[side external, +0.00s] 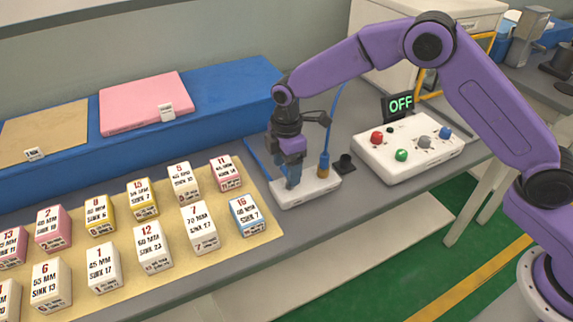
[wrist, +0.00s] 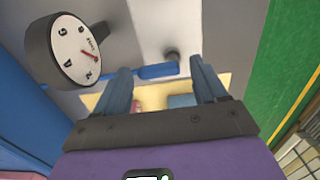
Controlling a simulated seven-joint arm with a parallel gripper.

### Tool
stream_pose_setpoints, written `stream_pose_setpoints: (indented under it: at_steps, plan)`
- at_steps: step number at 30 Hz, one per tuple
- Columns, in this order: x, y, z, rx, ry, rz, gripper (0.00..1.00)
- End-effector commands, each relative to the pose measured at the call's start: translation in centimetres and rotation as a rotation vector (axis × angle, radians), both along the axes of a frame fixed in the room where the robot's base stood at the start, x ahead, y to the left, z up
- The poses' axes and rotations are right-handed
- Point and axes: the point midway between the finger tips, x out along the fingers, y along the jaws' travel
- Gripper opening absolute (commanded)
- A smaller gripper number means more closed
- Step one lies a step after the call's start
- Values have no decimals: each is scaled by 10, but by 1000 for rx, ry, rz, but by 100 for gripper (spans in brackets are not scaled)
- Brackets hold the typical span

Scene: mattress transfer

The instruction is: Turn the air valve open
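The air valve sits on a small white base (side external: 306,190) on the grey bench, with a brass and blue upright fitting (side external: 323,165) on it. My gripper (side external: 292,184) points down over the left part of this base, its fingers low beside the fitting. In the wrist view my gripper (wrist: 161,72) has its two blue-grey fingers spread apart. A blue bar (wrist: 158,71), which looks like the valve handle, shows between the fingertips; I cannot tell whether either finger touches it. A round dial gauge (wrist: 78,48) with a red needle is at the upper left.
A white control box (side external: 408,148) with coloured knobs stands to the right, with a display (side external: 400,104) reading OFF. A black cup-like part (side external: 345,163) is close to the base. Several labelled blocks (side external: 199,228) stand on the tan mat (side external: 180,262) at left. A blue hose (side external: 337,100) rises behind.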

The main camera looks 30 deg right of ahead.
Motion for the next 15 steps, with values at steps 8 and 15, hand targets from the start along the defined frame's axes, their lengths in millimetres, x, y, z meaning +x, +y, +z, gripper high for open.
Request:
stream_pose_setpoints:
  at_steps: [8,15]
  plan:
    - [0,0,0,0,1,0,17]
    - [-1,0,0,-1,1,-37,17]
